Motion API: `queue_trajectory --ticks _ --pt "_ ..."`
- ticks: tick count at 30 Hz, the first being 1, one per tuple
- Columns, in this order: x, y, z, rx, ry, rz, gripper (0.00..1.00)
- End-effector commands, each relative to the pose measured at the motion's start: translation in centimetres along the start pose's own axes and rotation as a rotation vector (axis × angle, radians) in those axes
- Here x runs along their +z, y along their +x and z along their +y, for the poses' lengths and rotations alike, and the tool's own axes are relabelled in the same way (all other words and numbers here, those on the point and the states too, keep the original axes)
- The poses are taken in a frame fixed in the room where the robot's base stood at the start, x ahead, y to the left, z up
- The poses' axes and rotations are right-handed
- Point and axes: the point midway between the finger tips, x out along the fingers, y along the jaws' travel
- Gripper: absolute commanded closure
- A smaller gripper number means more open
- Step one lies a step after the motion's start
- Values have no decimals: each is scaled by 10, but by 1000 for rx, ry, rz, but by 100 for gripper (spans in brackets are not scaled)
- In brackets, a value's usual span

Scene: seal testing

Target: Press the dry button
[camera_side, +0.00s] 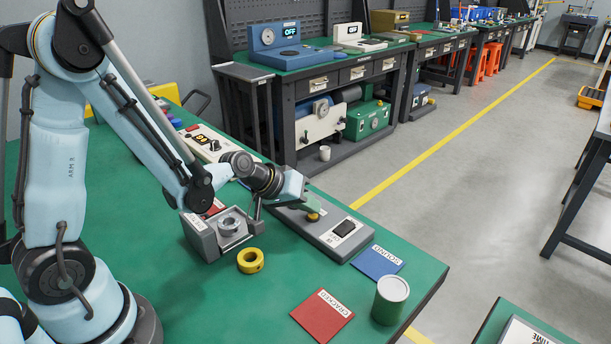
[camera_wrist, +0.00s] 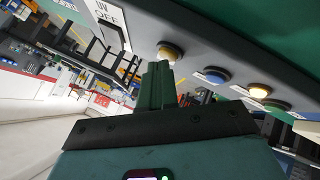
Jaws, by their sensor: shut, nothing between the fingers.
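In the wrist view a row of buttons runs along a grey panel: a yellow one (camera_wrist: 170,52) nearest the fingertips, a blue one (camera_wrist: 213,75), another yellow one (camera_wrist: 258,90) and one at the far right (camera_wrist: 278,105). Their labels are too small to read, so I cannot tell which is the dry button. My gripper (camera_wrist: 158,68) is shut and empty, close to the nearest yellow button; contact is unclear.
A grey fixture (camera_side: 209,243) holding a metal ring stands left of the unit. A yellow ring (camera_side: 250,261), a blue SOUND card (camera_side: 378,262), a red CRACKED card (camera_side: 322,317) and a green cylinder (camera_side: 391,300) are on the bench. A white-grey device (camera_side: 213,142) stands behind.

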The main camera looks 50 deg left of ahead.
Motion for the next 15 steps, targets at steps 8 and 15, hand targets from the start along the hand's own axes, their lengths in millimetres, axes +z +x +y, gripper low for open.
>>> queue_trajectory --ticks 8,15 --pt "-6 -9 6 0 0 0 100" --pt "-6 -9 6 0 0 0 100"
